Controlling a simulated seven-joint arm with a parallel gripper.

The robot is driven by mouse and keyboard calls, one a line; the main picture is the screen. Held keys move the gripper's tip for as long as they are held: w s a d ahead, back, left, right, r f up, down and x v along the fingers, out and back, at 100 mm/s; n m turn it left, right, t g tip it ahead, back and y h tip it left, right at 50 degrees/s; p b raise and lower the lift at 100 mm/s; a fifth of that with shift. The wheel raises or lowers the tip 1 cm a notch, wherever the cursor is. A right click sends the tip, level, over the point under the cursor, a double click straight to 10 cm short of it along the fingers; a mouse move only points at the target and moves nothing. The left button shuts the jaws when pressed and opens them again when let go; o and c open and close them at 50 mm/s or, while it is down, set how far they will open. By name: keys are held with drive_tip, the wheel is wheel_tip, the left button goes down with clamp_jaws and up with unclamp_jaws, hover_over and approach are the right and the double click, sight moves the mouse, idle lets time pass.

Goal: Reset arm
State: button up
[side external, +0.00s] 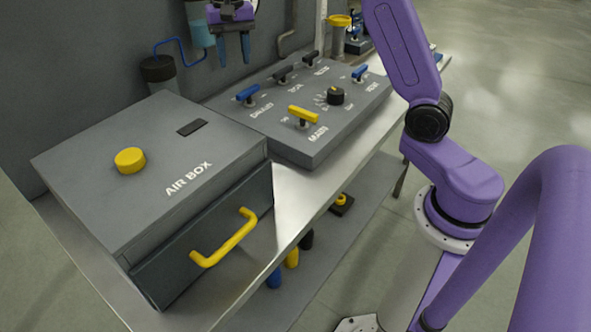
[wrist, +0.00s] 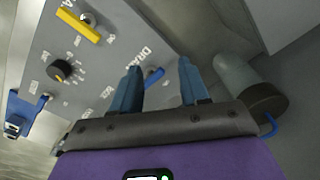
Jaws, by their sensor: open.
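My gripper (side external: 234,58) hangs above the back of the workbench, near the wall, in the side external view. Its two blue fingers are apart with nothing between them. In the wrist view my gripper (wrist: 160,70) is also open and empty, with the grey valve panel behind it. The panel (side external: 345,140) lies below and to the right of my gripper in the side external view. A blue handle (side external: 247,93) marked DRAIN is the nearest handle to my gripper, with a visible gap.
A grey AIR BOX (side external: 95,160) with a yellow knob (side external: 130,160) and yellow drawer handle (side external: 225,238) stands left. The panel carries a yellow handle (side external: 304,115), a black dial (side external: 336,96) and other handles. A dark-capped cylinder (side external: 158,70) with blue tubing stands by the wall.

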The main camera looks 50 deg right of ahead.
drive_tip(key=s+a+f+n, duration=0.1)
drive_tip(key=s+a+n, duration=0.4)
drive_tip(key=s, duration=0.5)
drive_tip(key=s+a+f+n, duration=0.1)
drive_tip(key=s+a+n, duration=0.35)
drive_tip(key=s, duration=0.55)
drive_tip(key=s+d+f+n, duration=0.2)
drive_tip(key=s+n, duration=0.3)
drive_tip(key=s, duration=0.4)
drive_tip(key=s+d+f+n, duration=0.3)
drive_tip(key=s+f+n, duration=0.1)
drive_tip(key=s, duration=0.5)
drive_tip(key=shift+d+f+n, duration=0.15)
drive_tip(key=shift+f+n, duration=0.1)
drive_tip(key=shift+n, duration=0.2)
drive_tip(key=shift+w+r, duration=0.1)
drive_tip(key=shift+c, duration=0.3)
